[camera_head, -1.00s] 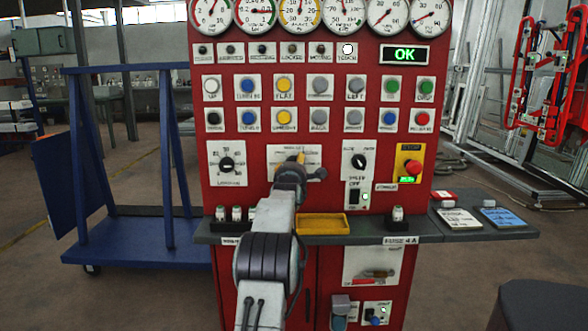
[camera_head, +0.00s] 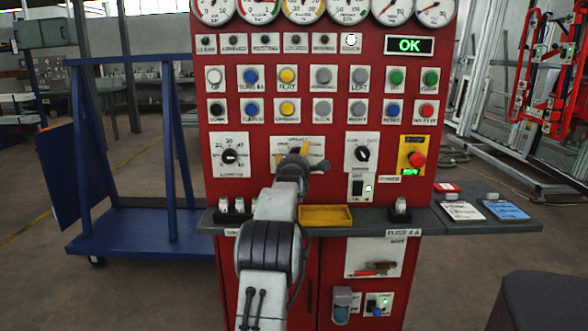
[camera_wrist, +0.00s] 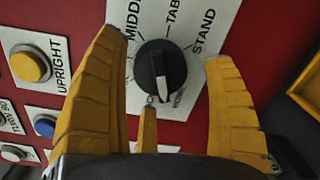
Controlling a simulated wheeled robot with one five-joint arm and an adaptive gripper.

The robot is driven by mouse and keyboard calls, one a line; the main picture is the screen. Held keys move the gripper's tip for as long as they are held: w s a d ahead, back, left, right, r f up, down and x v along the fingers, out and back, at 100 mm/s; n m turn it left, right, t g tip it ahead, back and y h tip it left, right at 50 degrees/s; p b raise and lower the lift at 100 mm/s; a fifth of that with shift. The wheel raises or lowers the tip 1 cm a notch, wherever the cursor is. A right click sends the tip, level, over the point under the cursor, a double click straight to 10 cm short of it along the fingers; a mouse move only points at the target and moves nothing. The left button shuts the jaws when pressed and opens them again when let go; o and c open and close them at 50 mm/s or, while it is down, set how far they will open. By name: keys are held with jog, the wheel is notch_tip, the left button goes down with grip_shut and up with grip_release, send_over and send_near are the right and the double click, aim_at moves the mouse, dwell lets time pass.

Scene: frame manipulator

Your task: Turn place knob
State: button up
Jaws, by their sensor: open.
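The place knob (camera_wrist: 160,68) is round and black with a white pointer, on a white plate (camera_wrist: 178,28) labelled MIDDLE, TABLE and STAND. In the wrist view its pointer is toward the bottom of the picture, near labels that are partly hidden. My gripper (camera_wrist: 166,48) is open, with one yellow finger on each side of the knob and a gap to each. A third, shorter finger stands just below the knob. In the head view my gripper (camera_head: 302,158) is in front of the plate and covers the knob.
The red panel (camera_head: 270,170) carries gauges, several buttons, another black knob (camera_head: 362,153) to the right and a red emergency button (camera_head: 417,159). A grey shelf (camera_head: 370,222) with a yellow tray (camera_head: 325,224) juts out below. A blue cart (camera_head: 130,238) stands to the left.

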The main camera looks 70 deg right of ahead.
jog(key=v, duration=1.1)
jog(key=shift+a, duration=0.1)
dwell(0.4)
